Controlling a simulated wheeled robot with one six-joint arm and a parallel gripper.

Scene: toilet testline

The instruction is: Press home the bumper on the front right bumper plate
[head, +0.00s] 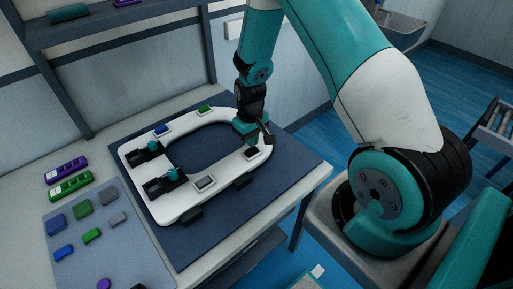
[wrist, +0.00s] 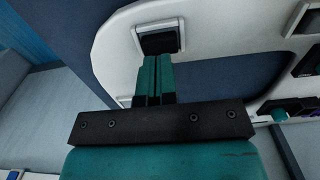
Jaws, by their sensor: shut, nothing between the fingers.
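The white toilet seat (head: 190,214) lies on a dark blue mat. A dark bumper (wrist: 161,40) sits in a light-rimmed plate at the seat's rounded end in the wrist view; the same plate appears in the head view (head: 252,152). My gripper (wrist: 156,60) is shut and empty, its fingertips at the near edge of this bumper; I cannot tell whether they touch it. In the head view my gripper (head: 250,141) is over the seat's right end, partly hiding it. Whether the bumper is fully seated cannot be seen.
Other seat plates hold a blue bumper (head: 161,129), a green bumper (head: 204,109) and a grey bumper (head: 205,182). Black hinges with teal knobs (head: 173,174) stand at the seat's left. A grey sheet (head: 130,255) with loose coloured parts lies at lower left.

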